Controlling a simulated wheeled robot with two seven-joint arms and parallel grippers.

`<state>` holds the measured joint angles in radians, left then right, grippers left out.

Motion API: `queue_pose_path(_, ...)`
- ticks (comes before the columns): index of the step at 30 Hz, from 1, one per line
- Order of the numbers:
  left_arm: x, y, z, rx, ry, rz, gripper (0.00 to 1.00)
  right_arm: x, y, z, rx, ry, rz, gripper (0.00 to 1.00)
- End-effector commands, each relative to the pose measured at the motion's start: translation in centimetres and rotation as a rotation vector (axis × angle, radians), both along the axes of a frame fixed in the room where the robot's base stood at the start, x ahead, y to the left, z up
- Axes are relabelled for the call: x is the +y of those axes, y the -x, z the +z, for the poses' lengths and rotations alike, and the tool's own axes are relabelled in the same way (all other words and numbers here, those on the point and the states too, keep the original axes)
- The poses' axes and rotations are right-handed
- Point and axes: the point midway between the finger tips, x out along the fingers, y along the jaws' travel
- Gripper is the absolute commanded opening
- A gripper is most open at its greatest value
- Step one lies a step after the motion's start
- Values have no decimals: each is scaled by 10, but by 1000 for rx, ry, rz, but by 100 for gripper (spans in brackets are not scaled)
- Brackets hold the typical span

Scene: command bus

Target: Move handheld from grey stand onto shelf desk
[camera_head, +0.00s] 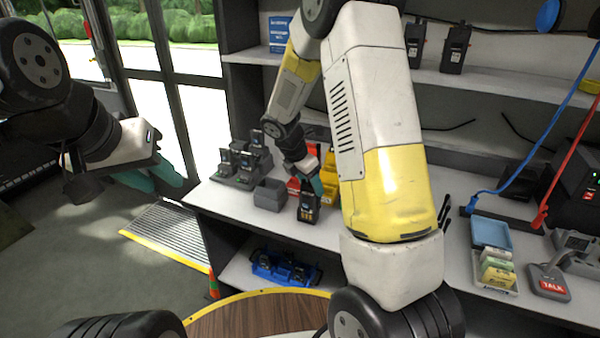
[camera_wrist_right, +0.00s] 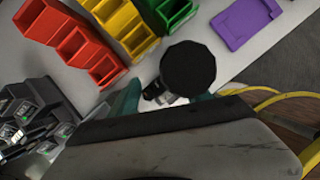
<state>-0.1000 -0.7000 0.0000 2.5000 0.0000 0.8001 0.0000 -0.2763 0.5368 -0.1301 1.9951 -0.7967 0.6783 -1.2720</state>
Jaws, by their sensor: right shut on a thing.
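My right gripper (camera_head: 312,181) is shut on a black handheld (camera_head: 307,206) with a small blue-lit screen. The handheld is upright at the front of the shelf desk (camera_head: 345,225); I cannot tell whether its base touches the desk. In the right wrist view the teal fingers (camera_wrist_right: 165,100) are on either side of it, and a round black part (camera_wrist_right: 188,68) hides much of it. The grey stand (camera_head: 236,178) is to the left, with several handhelds in it. My left gripper (camera_head: 158,176) is empty, away over the floor; its finger gap is unclear.
A grey open box (camera_head: 270,194) stands between the stand and the held handheld. Red (camera_head: 294,186) and yellow (camera_wrist_right: 137,38) bins are close behind. A blue tray (camera_head: 285,268) is on the lower shelf. My right arm hides the desk's middle.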

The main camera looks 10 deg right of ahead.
Motion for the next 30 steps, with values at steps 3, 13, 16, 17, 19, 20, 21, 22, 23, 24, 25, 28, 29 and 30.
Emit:
queue_pose_path(3, 0, 0, 0, 0, 0, 0, 36, 0, 0, -1, 0, 1, 0, 0)
queue_pose_path(13, 0, 0, 0, 0, 0, 0, 36, 0, 0, -2, 0, 0, 0, 78)
queue_pose_path(16, 0, 0, 0, 0, 0, 0, 36, 0, 0, -2, 0, 0, 0, 78)
queue_pose_path(17, 0, 0, 0, 0, 0, 0, 36, 0, 0, -2, 0, 0, 0, 78)
queue_pose_path(19, 0, 0, 0, 0, 0, 0, 36, 0, 0, 0, -1, -1, -1, 78)
queue_pose_path(20, 0, 0, 0, 0, 0, 0, 36, 0, 0, 1, -2, -1, 0, 78)
queue_pose_path(21, 0, 0, 0, 0, 0, 0, 36, 2, 0, 4, -3, -1, 0, 78)
queue_pose_path(22, 0, 0, 0, 0, 0, 0, 36, 3, 0, 8, -3, -1, 0, 78)
queue_pose_path(23, 0, 0, 0, 0, 0, 0, 36, 4, 1, 12, -5, 0, 0, 78)
queue_pose_path(24, 0, 0, 0, 0, 0, 0, 36, 6, 2, 19, -6, -1, 0, 78)
queue_pose_path(25, 0, 0, 0, 0, 0, 0, 36, 9, 3, 24, -5, -2, 0, 78)
queue_pose_path(28, 0, 0, 0, 0, 0, 0, 36, 16, 6, 44, -6, -1, 0, 78)
queue_pose_path(29, 0, 0, 0, 0, 0, 0, 36, 19, 7, 51, -7, -2, 1, 78)
queue_pose_path(30, 0, 0, 0, 0, 0, 0, 36, 22, 10, 59, -6, -2, 0, 78)
